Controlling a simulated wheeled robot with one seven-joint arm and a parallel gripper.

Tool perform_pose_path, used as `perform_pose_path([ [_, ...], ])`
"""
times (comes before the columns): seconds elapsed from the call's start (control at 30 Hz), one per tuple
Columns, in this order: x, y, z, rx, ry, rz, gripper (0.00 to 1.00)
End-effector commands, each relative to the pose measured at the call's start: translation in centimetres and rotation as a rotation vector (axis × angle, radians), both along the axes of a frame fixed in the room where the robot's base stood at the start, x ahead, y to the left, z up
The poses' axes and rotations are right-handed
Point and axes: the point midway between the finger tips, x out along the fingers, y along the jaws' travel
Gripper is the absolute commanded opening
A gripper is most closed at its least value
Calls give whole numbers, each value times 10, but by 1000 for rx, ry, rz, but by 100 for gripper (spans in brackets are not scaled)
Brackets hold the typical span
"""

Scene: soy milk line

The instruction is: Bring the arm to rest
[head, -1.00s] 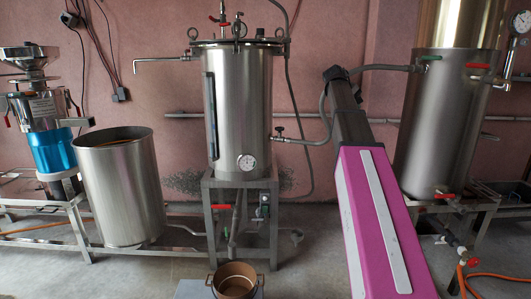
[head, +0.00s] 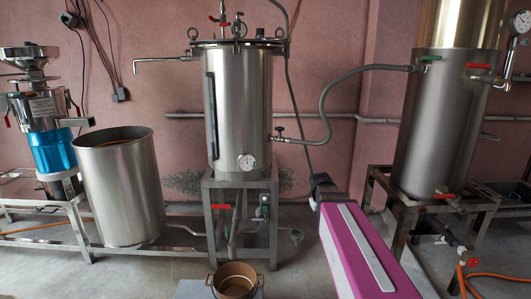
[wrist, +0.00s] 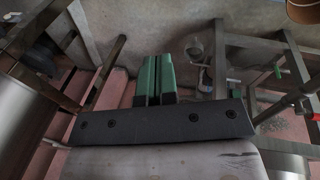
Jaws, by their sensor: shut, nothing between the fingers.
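My arm, with a pink and white casing, comes up from the lower right in the head view. Its dark end is low, between the middle tank's stand and the right tank's stand; the fingers cannot be made out there. In the wrist view my gripper (wrist: 155,80) shows two green fingers lying side by side, shut with nothing between them. They point toward the floor and the metal stands, touching nothing that I can see.
A steel tank (head: 240,115) on a stand is in the middle, and a larger tank (head: 443,130) stands at right. An open steel drum (head: 122,195) and a grinder (head: 45,130) are at left. A brown pot (head: 235,281) is low in front. A grey hose (head: 326,120) links the tanks.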

Motion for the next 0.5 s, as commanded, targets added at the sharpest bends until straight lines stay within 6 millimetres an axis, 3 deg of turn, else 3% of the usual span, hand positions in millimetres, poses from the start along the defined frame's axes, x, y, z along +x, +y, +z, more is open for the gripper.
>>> perform_pose_path([
  [0.03,-21,7,-18,26,17,-14,0],
  [0.23,-78,31,-73,127,65,-86,0],
  [0.4,-116,46,-103,190,101,-142,0],
  [0.5,-129,51,-113,213,113,-163,0],
])
